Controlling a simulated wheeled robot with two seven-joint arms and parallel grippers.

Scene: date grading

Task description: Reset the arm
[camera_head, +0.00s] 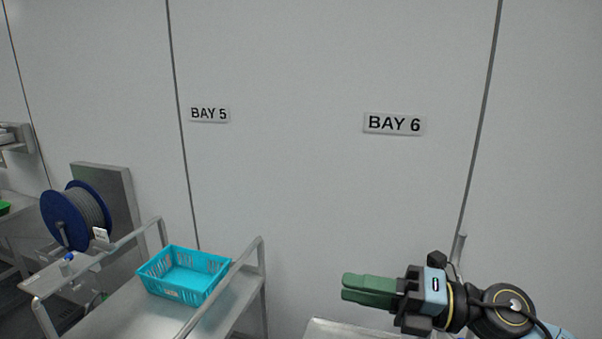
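My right gripper (346,287) is at the lower right, held out level in front of the wall with its green fingers pointing left. The two fingers lie close together with no visible gap, and nothing shows between them. The gripper is to the right of the blue basket and apart from it. My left gripper is not in view.
A turquoise basket (183,291), seemingly empty, sits on a metal cart (122,310) with raised rails. A blue cable reel (77,215) stands at the left. Signs BAY 5 (209,114) and BAY 6 (394,123) are on the wall. A metal surface (335,330) lies below my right gripper.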

